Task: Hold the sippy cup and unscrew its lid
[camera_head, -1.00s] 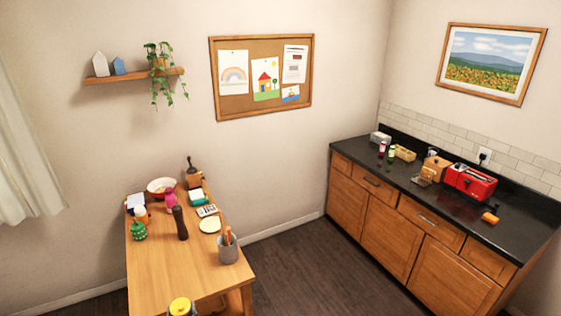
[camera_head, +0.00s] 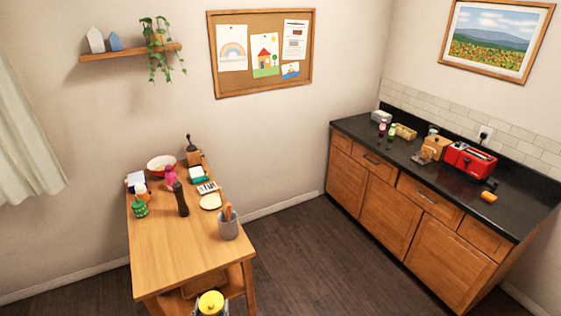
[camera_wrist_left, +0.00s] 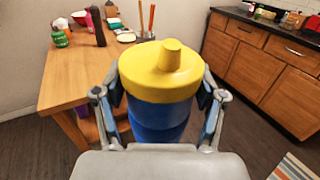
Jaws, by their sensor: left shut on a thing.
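The sippy cup (camera_wrist_left: 160,115) has a blue body and a yellow lid with a short spout. In the left wrist view it stands upright between the fingers of my left gripper (camera_wrist_left: 160,100), which is shut on it. The yellow lid (camera_wrist_left: 165,72) sits on top of the body. In the head view, the yellow lid (camera_head: 211,303) shows at the bottom edge, with a bit of my left gripper around it and most of the cup cut off. My right gripper is in neither view.
A wooden table (camera_head: 190,255) stands ahead, holding a grey utensil pot (camera_head: 228,228), a dark pepper mill (camera_head: 181,200), a green jar (camera_head: 140,209) and other items. A black counter (camera_head: 440,185) with a red toaster (camera_head: 470,160) runs along the right. Open dark floor lies between them.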

